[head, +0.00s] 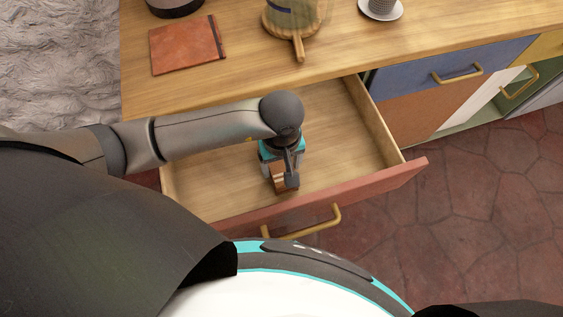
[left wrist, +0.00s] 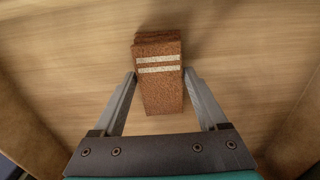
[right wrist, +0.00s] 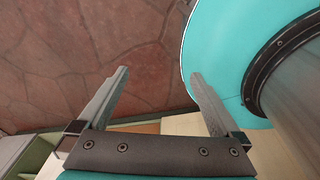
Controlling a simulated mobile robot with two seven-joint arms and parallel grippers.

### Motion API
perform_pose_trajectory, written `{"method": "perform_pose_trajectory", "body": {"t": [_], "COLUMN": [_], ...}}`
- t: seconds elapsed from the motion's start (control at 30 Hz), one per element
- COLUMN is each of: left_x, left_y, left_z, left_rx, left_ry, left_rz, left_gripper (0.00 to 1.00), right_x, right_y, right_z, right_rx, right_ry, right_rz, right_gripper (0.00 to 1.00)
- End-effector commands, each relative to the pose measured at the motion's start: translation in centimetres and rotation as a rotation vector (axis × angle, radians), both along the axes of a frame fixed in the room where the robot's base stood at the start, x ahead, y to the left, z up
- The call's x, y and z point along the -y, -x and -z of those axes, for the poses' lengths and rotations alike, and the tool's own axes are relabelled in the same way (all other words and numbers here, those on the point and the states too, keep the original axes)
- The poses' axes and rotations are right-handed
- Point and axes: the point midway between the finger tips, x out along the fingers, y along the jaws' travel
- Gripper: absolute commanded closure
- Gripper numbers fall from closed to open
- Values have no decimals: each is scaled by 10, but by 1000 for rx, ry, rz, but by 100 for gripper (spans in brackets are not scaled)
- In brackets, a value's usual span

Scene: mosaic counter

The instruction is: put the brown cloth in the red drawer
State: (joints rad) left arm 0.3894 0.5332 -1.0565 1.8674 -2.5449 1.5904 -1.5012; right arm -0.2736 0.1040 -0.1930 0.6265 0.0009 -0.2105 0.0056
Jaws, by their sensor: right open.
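The brown cloth (left wrist: 160,85) is a folded stack with two pale stripes. In the left wrist view it sits between the fingertips of my left gripper (left wrist: 160,74), which press against its sides. In the head view the cloth (head: 279,174) is inside the open red drawer (head: 385,184), near its front wall, under my left gripper (head: 285,177). Whether the cloth touches the drawer floor is hard to tell. My right gripper (right wrist: 159,72) is open and empty, above the floor in the right wrist view.
The wooden counter (head: 350,45) above holds a reddish-brown notebook (head: 186,45), a round wooden board (head: 299,46) with a glass vessel, and a cup on a saucer (head: 381,11). A blue drawer (head: 410,72) is closed to the right. The red drawer's right part is bare.

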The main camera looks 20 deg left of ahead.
Motion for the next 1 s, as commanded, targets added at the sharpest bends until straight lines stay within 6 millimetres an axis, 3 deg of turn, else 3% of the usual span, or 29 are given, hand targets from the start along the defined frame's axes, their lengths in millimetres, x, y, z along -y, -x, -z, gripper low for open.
{"method": "perform_pose_trajectory", "body": {"t": [0.2,0.53,1.0], "left_x": [0,0,0], "left_y": [0,0,-1], "left_z": [0,-5,-98], "left_rx": [0,-1,3], "left_ry": [0,1,1], "left_rz": [0,0,1], "left_gripper": [1,1,1], "right_x": [-2,-3,-22], "right_y": [2,5,32], "right_z": [0,-4,-26], "right_rx": [-4,-8,-54], "right_ry": [-2,-3,-26], "right_rz": [1,0,-8], "right_gripper": [0,0,0]}}
